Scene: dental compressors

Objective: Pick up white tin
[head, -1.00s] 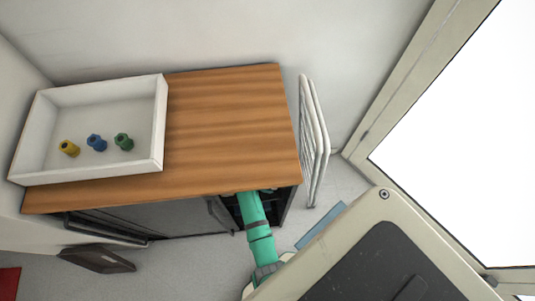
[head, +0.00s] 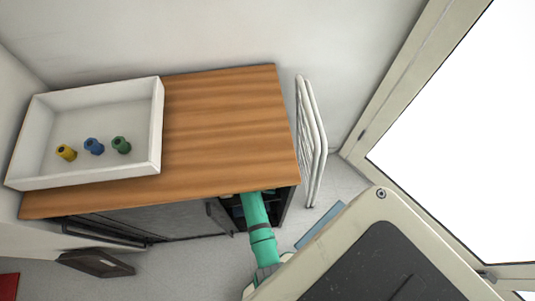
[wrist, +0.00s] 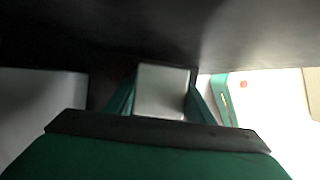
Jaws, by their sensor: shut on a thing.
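The white tin (wrist: 162,90) shows in the wrist view as a pale, squarish block between the two green fingers of my gripper (wrist: 160,98). The fingers are shut on it, one on each side. The lower part of the tin is hidden behind the dark edge of the gripper body. In the head view my green arm reaches into the open front of the wooden-topped cabinet (head: 225,130), so the gripper and tin are hidden there.
A white tray (head: 158,125) with yellow, blue and green fittings stands on the cabinet top's left side. The right side of the top is clear. The cabinet door (head: 218,214) is open near my arm. A white rack (head: 312,140) stands to the right.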

